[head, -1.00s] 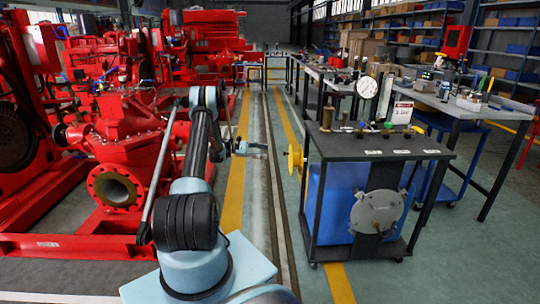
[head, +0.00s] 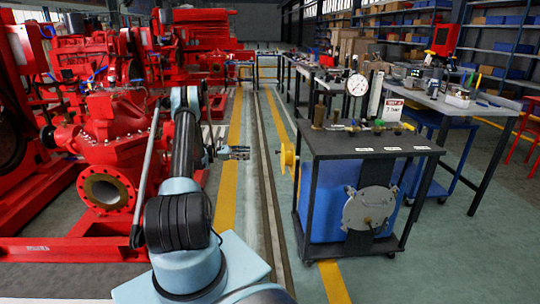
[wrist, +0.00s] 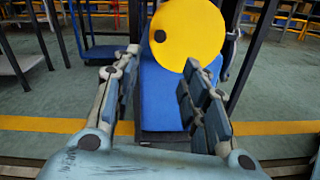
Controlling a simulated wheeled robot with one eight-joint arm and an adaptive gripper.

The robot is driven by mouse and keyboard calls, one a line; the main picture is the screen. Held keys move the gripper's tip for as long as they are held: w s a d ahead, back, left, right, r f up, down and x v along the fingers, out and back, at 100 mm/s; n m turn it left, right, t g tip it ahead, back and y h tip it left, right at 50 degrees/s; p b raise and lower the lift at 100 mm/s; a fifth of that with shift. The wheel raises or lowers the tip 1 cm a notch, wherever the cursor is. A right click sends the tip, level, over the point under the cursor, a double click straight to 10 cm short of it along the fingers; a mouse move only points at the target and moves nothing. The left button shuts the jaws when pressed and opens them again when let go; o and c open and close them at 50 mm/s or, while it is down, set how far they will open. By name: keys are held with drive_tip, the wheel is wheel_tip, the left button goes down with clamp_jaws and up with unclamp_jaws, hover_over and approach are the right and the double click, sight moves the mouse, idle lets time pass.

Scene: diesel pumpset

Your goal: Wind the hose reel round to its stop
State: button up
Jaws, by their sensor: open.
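The hose reel is a yellow disc (head: 288,157) on the left side of the dark-topped cart (head: 375,143). In the wrist view its round yellow face (wrist: 195,35) is ahead at the top, with a dark round spot left of its centre. My gripper (head: 246,153) is left of the reel in the head view, with floor showing between them. In the wrist view my gripper (wrist: 162,65) has its two fingers spread apart with nothing between them. The right fingertip overlaps the reel's lower edge in the picture. No contact shows.
The cart carries a dial gauge (head: 357,84), small fittings and a sign (head: 392,109), with a blue tank (head: 328,200) below. A workbench (head: 465,104) stands behind it. A red pump (head: 110,160) stands at the left. The floor strip between is clear.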

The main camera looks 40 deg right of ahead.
drive_tip(key=s+d+n, duration=0.2)
drive_tip(key=s+d, duration=0.8)
drive_tip(key=d, duration=0.2)
drive_tip(key=shift+d+h, duration=0.3)
drive_tip(key=shift+d, duration=0.05)
drive_tip(key=shift+f, duration=0.15)
drive_tip(key=shift+w, duration=0.1)
clamp_jaws()
